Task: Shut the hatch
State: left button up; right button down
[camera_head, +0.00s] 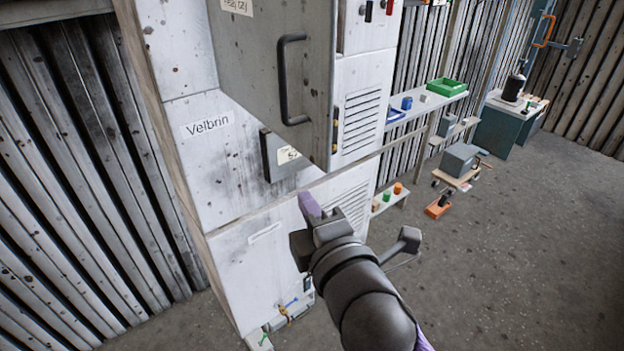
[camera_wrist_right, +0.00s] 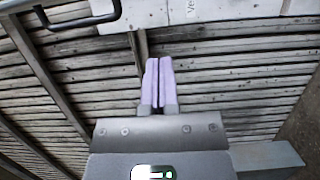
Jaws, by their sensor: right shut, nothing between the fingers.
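The hatch (camera_head: 268,75) is a grey panel with a dark bar handle (camera_head: 284,80) on the upper part of the white blower housing (camera_head: 230,195). It stands open, swung out from the housing's front. My right gripper (camera_head: 309,205) is below the hatch's lower edge in the head view, shut and empty, apart from the handle. In the right wrist view its two lilac fingers (camera_wrist_right: 159,82) lie together. The handle (camera_wrist_right: 78,18) shows there at the upper left, away from the fingers. My left gripper is not in view.
A small dark box with a label (camera_head: 277,157) is on the housing beneath the hatch. Shelves with a green tray (camera_head: 446,87) and small coloured parts stand to the right. The grey floor (camera_head: 500,260) at the right is mostly free.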

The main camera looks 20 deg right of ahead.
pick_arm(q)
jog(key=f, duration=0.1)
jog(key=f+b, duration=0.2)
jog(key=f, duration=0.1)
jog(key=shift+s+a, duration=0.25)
pick_arm(e)
jog(key=w+d, duration=0.3)
jog(key=w, duration=0.5)
jog(key=shift+w+d, duration=0.1)
jog(key=shift+d, duration=0.1)
